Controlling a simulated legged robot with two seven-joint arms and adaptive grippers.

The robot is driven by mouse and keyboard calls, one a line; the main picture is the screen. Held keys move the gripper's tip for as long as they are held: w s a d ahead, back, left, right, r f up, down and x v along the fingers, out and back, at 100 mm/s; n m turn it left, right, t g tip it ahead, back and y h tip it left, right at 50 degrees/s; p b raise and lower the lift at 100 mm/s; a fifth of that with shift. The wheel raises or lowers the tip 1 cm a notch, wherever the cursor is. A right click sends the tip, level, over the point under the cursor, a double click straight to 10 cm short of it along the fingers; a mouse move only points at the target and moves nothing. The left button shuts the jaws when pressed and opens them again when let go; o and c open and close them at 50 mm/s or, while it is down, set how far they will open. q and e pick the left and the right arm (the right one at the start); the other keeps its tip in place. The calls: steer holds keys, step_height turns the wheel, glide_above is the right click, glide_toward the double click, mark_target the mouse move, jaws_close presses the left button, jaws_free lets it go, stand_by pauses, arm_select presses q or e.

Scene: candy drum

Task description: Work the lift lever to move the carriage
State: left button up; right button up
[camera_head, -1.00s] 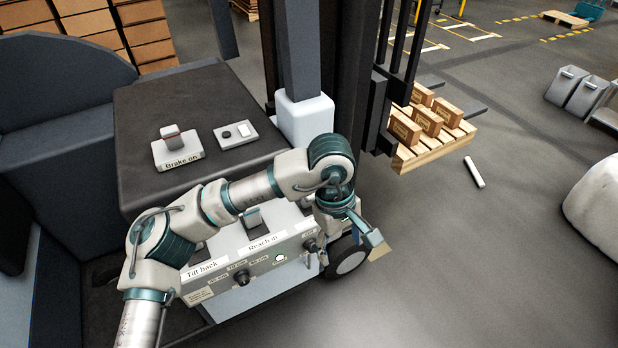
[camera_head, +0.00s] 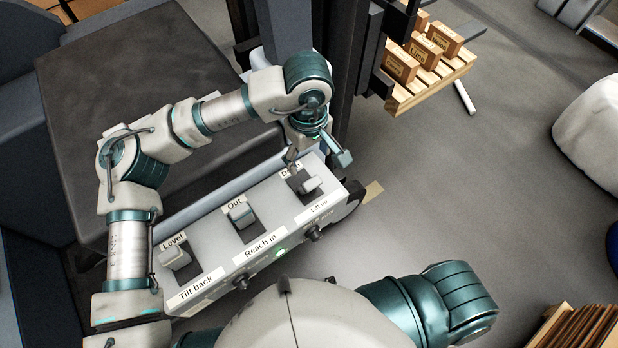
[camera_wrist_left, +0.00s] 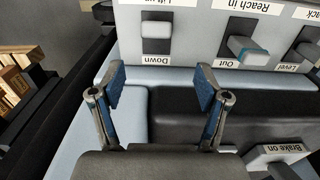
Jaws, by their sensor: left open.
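The lift lever (camera_head: 308,184) is the rightmost of three levers on the grey console (camera_head: 275,215), between the labels "Down" and "Lift up". It also shows at the top of the left wrist view (camera_wrist_left: 157,31). My left gripper (camera_head: 319,160) is by the "Down" side of this lever, fingers apart and empty. In the left wrist view its open fingers (camera_wrist_left: 160,76) point toward the lever, with a visible gap before it. The dark carriage (camera_head: 383,72) at the mast bears a wooden pallet (camera_head: 432,84) with several boxes. My right gripper is out of view.
The reach lever (camera_head: 242,215) and tilt lever (camera_head: 175,257) stand to the left on the console. Small knobs line its front face. A white bar (camera_head: 464,97) lies on the floor beyond.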

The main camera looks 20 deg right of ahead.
mark_target(310, 182)
arm_select(q)
steer(key=f, duration=0.4)
steer(key=d+f+p, duration=0.1)
steer(key=f, duration=0.7)
steer(key=shift+w+d+f, duration=0.1)
steer(key=shift+d+f, duration=0.15)
steer(key=shift+f, duration=0.1)
steer(key=shift+a+f, duration=0.25)
steer(key=shift+f, duration=0.3)
steer(key=shift+a, duration=0.45)
steer(key=shift+d, duration=0.1)
steer(key=c, duration=0.7)
steer(key=shift+d, duration=0.25)
jaws_close()
steer(key=shift+w+a+f+b, duration=0.15)
steer(key=shift+w+f+b, duration=0.1)
steer(key=shift+b, duration=0.3)
steer(key=shift+r, duration=0.4)
